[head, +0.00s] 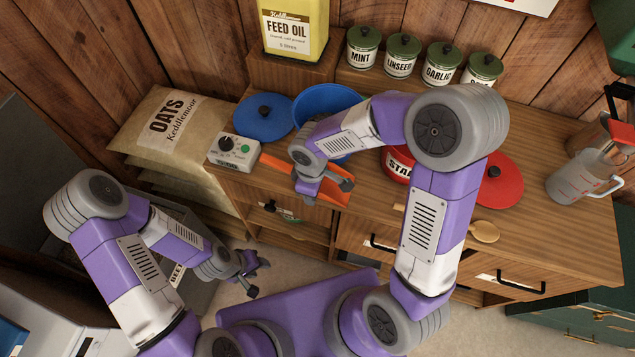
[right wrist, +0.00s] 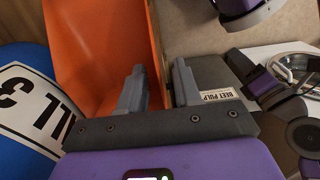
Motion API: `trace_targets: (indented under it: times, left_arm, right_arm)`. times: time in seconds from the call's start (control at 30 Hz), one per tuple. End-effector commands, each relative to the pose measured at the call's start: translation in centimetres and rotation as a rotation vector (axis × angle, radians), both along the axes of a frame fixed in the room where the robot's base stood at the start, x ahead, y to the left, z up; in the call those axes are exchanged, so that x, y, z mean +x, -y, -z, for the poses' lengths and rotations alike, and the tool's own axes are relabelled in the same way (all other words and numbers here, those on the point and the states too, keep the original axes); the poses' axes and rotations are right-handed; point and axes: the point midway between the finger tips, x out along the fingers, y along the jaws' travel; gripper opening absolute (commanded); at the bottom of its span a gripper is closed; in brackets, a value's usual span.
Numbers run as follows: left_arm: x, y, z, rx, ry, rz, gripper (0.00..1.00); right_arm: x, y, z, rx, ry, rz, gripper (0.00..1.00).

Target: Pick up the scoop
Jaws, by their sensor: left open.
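The orange scoop (head: 273,180) lies on the wooden counter near its front edge, partly hidden by my right gripper. In the right wrist view the scoop (right wrist: 85,45) fills the upper left as a broad orange trough. My right gripper (head: 326,190) is over the scoop's right part. In the right wrist view its fingers (right wrist: 158,88) stand apart, with the scoop's right edge showing between them; I cannot tell whether they touch it. My left gripper (head: 250,273) is open and empty, low in front of the cabinet, well away from the scoop.
A blue tub (head: 325,100), blue lid (head: 263,116) and knobbed grey box (head: 234,152) stand close behind the scoop. A red tub (head: 397,164), red lid (head: 500,182), wooden spoon (head: 485,232) and measuring jug (head: 580,178) are farther right. Labelled jars (head: 401,56) line the back.

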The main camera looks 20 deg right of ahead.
Motion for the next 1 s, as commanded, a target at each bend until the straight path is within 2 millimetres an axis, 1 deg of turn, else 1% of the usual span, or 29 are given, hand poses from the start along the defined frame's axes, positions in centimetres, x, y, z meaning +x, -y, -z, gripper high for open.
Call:
trace_targets:
  times: [0.03,0.23,0.27,0.3,0.47,0.83,1.0]
  left_arm:
    - [-0.01,0.01,0.1,0.0,0.0,0.0,0.43]
    - [-0.01,0.01,0.03,0.0,0.0,0.0,0.43]
    - [-0.02,0.01,0.02,0.0,0.0,0.0,0.43]
    - [-0.02,0.01,0.02,0.0,0.0,0.0,0.43]
    - [-0.01,0.01,0.03,0.0,0.0,0.0,0.43]
    - [-0.01,0.01,0.02,0.0,0.0,0.0,0.43]
    - [-0.01,0.01,-0.22,0.0,0.0,0.0,0.43]
  right_arm:
    - [0.0,0.0,0.26,0.001,0.001,0.0,0.33]
    - [0.01,0.0,0.23,0.001,0.001,0.001,0.33]
    - [0.01,-0.01,0.22,0.001,0.001,0.001,0.31]
    - [0.01,-0.01,0.22,0.001,0.001,0.001,0.25]
    - [0.01,-0.01,0.22,0.001,0.001,0.001,0.01]
    - [0.01,-0.03,0.19,0.001,0.001,0.0,0.0]
    - [-0.19,-0.18,-0.39,0.001,0.002,-0.001,0.0]
